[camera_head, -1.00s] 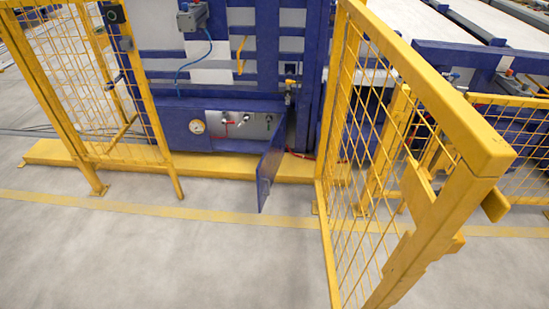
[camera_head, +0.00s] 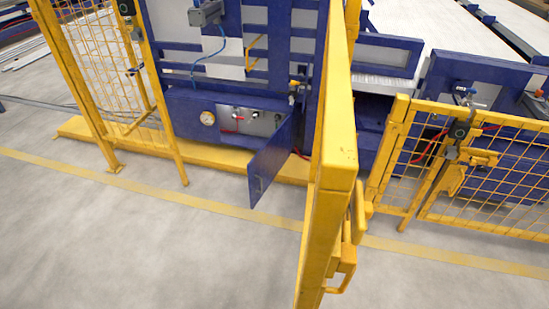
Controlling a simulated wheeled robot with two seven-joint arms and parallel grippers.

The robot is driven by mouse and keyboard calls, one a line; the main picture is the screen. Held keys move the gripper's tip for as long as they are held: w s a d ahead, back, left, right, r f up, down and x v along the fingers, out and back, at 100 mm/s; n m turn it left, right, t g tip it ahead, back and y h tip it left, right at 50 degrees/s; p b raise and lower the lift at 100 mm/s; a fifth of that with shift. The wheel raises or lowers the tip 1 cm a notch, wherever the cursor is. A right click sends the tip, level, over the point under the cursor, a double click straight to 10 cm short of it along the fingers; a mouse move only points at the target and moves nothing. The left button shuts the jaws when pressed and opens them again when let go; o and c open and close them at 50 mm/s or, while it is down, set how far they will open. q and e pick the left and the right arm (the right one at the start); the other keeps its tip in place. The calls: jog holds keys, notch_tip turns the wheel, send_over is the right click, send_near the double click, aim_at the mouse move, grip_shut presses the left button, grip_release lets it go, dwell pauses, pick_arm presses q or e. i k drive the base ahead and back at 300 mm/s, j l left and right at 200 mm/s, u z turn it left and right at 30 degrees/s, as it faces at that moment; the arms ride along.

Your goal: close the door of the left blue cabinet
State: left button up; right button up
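The blue cabinet (camera_head: 190,104) sits low at the foot of the blue machine, left of the middle in the head view. Its blue door (camera_head: 272,160) stands open, swung out toward me from the right side of the opening. Inside the opening a light panel (camera_head: 250,120) with small valves shows. A round gauge (camera_head: 208,118) is on the cabinet front to the left. Neither of my grippers is in the head view.
An open yellow mesh gate (camera_head: 335,170) stands close to me, just right of the door. A yellow fence (camera_head: 100,80) is at the left, another (camera_head: 480,170) at the right. The grey floor (camera_head: 150,240) before the cabinet is clear.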

aim_at(262, 169)
jog(key=i+j+z, duration=0.2)
jog(key=j, duration=0.15)
jog(key=i+j+z, duration=0.2)
jog(key=j, duration=0.2)
jog(key=i+j+z, duration=0.2)
jog(key=j, duration=0.2)
jog(key=k, duration=0.1)
